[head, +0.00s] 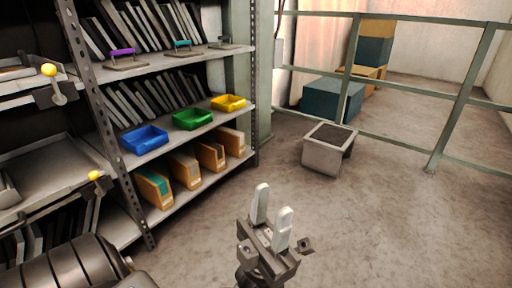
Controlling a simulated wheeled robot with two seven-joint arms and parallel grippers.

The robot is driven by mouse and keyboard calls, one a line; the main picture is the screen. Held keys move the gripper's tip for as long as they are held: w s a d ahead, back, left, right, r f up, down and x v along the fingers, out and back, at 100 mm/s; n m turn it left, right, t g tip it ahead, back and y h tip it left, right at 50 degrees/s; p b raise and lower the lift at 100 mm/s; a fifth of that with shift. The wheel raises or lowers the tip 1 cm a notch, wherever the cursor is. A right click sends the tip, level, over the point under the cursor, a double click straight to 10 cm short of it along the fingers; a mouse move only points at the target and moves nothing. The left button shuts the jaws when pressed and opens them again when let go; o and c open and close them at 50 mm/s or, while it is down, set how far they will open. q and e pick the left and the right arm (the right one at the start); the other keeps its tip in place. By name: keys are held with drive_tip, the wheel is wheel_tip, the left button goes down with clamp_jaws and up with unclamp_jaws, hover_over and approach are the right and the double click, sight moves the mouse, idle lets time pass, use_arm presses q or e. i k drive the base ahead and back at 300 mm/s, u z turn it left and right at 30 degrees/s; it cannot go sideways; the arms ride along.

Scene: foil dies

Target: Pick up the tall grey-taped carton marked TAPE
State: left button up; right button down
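Several tan cartons stand in a row on the bottom shelf of the rack. The nearest, a carton with a teal strip (153,187), is at the left. To its right are a carton with a greyish strip (186,170), a carton with a dark strip (211,155) and a carton with a pale greyish strip (232,141). The markings are too small to read, so I cannot tell which is marked TAPE. My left gripper (273,198) is open and empty, with its fingers pointing up, right of the cartons and apart from them. My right gripper is not in view.
Blue (144,139), green (193,119) and yellow (228,103) bins sit on the shelf above. A grey box (325,158) stands on the floor before a green railing (400,142). A metal rack post (103,130) is left of the cartons. Floor around the gripper is clear.

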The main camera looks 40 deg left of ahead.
sight(185, 169)
drive_tip(key=z, duration=0.15)
drive_tip(key=i, duration=2)
drive_tip(key=u, duration=0.8)
drive_tip(key=i, duration=1.05)
drive_tip(key=u, duration=1.45)
drive_tip(key=i, duration=0.45)
drive_tip(key=u, duration=0.35)
